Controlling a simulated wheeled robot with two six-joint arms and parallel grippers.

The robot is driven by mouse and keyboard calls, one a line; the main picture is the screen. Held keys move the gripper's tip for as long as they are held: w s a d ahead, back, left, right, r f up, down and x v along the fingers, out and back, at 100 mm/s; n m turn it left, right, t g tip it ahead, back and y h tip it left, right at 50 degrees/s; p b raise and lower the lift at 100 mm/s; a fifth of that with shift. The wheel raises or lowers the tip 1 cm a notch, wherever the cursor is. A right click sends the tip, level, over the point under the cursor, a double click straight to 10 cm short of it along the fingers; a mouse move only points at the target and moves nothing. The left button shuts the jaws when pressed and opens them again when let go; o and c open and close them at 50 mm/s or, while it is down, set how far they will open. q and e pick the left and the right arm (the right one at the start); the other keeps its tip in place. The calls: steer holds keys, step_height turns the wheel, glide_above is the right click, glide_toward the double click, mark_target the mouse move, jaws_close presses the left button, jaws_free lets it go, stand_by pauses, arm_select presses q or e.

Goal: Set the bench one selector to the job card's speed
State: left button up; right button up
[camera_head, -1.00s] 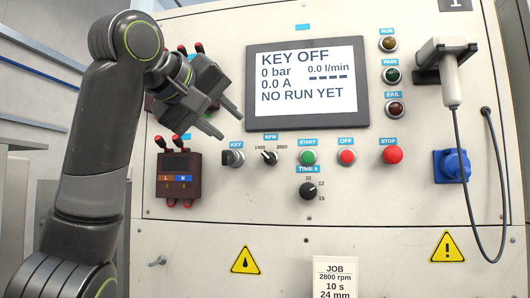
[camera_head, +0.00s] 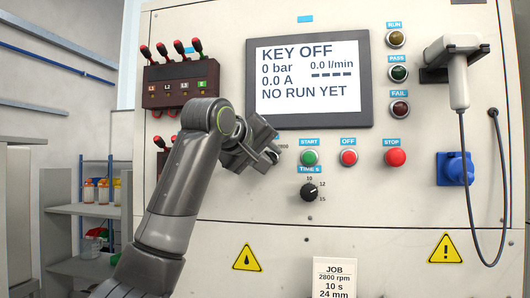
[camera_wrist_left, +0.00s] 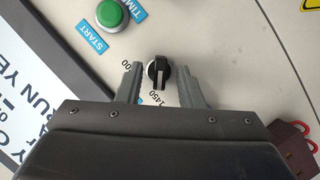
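The RPM selector is a black knob (camera_wrist_left: 158,72) with a white pointer line, seen in the left wrist view. Its line points toward the 1450 mark; the other label is partly covered by a finger. In the head view the knob is hidden behind my left gripper (camera_head: 270,154), which is at the panel left of the START button. The gripper is open, with one finger on each side of the knob; I cannot tell whether they touch it. The job card (camera_head: 334,278) reads 2800 rpm, 10 s, 24 mm. My right gripper is not in view.
The screen (camera_head: 308,82) reads KEY OFF. The green START button (camera_head: 309,157), OFF button (camera_head: 348,157), STOP button (camera_head: 395,157) and TIME knob (camera_head: 308,191) are nearby. Terminal blocks with red plugs (camera_head: 181,85) are at upper left. The KEY switch is hidden by my arm.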

arm_select(q)
jaws_close()
stand_by(0.4)
steer(key=shift+d+r+m+y+p, duration=0.1)
steer(key=shift+m+y+p, duration=0.25)
steer(key=shift+m, duration=0.2)
steer(key=shift+d+r+m+y+p, duration=0.1)
steer(key=shift+m+y+p, duration=0.2)
steer(key=shift+m, duration=0.25)
steer(key=m+y, duration=0.2)
steer(key=m, duration=0.1)
steer(key=shift+s+y+p, duration=0.1)
steer(key=shift+y+p, duration=0.15)
steer(key=shift+p, duration=0.05)
steer(key=m+y, duration=0.2)
steer(key=m, duration=0.1)
steer(key=shift+d+f+t, duration=0.1)
steer(key=shift+d+t, duration=0.1)
steer(key=shift+t, duration=0.2)
steer(key=m+t+y+b, duration=0.1)
steer(key=m+y+b, duration=0.1)
steer(key=m, duration=0.2)
steer(key=shift+d, duration=0.15)
steer(key=shift+y, duration=0.3)
